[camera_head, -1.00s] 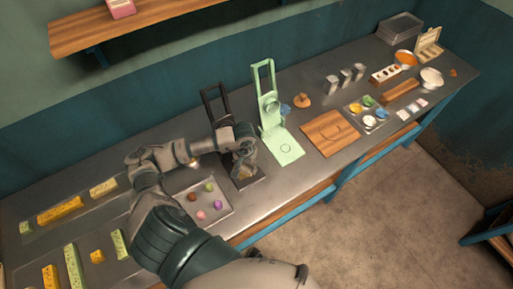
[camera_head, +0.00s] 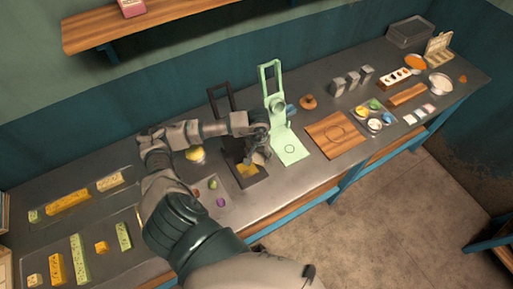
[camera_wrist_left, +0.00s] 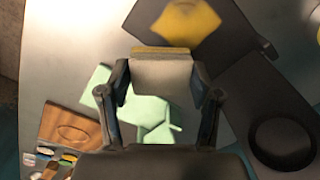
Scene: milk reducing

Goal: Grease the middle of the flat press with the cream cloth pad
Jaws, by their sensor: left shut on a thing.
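The dark flat press (camera_head: 253,181) stands open mid-bench, its black handle (camera_head: 220,99) upright behind. A yellow patch (camera_head: 247,169) lies on the middle of its base plate, and this patch also shows at the top of the left wrist view (camera_wrist_left: 185,22). My left gripper (camera_head: 260,157) is over the right part of the base, shut on the cream cloth pad (camera_wrist_left: 160,75). The pad has a yellow far edge and sits between both fingers in the left wrist view. Whether the pad touches the plate, I cannot tell. My right gripper is not in view.
A green press (camera_head: 291,149) stands close on the right, and a wooden board (camera_head: 335,136) lies beyond it. A bowl with yellow contents (camera_head: 195,155) and a tray of small coloured pieces (camera_head: 209,198) are left of the dark press. Trays of yellow and green blocks fill the left end.

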